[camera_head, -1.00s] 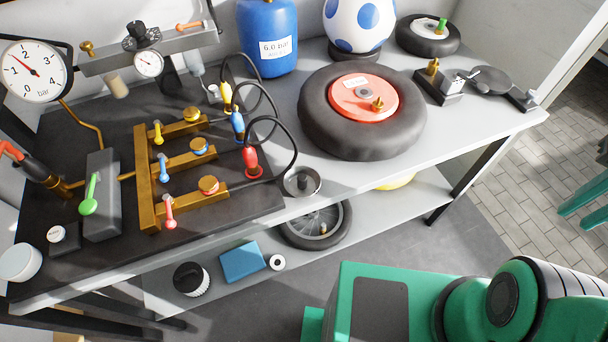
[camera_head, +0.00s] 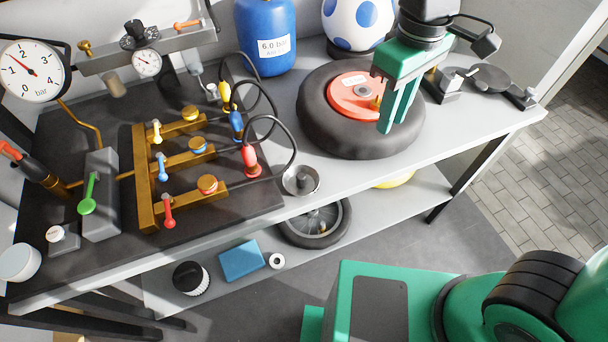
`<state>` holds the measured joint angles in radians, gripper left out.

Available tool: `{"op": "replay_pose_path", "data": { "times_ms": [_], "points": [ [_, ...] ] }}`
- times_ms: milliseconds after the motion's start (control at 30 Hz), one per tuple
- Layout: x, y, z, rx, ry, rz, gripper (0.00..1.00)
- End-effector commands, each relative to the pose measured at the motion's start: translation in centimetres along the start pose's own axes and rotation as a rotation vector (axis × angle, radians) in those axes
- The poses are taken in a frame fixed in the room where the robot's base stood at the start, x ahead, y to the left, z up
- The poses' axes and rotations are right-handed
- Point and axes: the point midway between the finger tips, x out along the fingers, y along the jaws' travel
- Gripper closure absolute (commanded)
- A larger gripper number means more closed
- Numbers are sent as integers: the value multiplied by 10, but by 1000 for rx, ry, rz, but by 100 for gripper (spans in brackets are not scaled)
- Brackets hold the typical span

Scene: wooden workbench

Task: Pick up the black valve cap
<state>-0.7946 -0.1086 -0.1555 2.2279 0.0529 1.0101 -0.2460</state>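My gripper (camera_head: 394,126) is green and points down over the right side of the large black tyre (camera_head: 325,125) with the red hub (camera_head: 348,98). Its two fingers are apart, with nothing visible between them. They partly cover the brass valve on the hub, and their height above the tyre is hard to judge. I cannot clearly make out a black valve cap. A small dark piece sits in the round metal dish (camera_head: 287,188) at the bench's front edge, left of my gripper; I cannot tell whether it is the cap.
A brass manifold (camera_head: 146,190) with coloured levers and hoses fills the left of the bench. A blue tank (camera_head: 266,28) and a blue-spotted white ball (camera_head: 345,22) stand behind the tyre. A metal stand (camera_head: 442,88) is close right of my gripper. The bench's front right strip is clear.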

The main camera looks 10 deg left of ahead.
Motion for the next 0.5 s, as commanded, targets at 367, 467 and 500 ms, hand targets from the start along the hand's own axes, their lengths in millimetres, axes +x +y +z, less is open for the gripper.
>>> {"op": "replay_pose_path", "data": {
  "times_ms": [367,467,500],
  "points": [
    [8,-132,-63,-440,1,-2,78],
    [10,-145,-67,-480,1,-3,78],
    [12,-148,-67,-490,0,-3,78]
  ]
}}
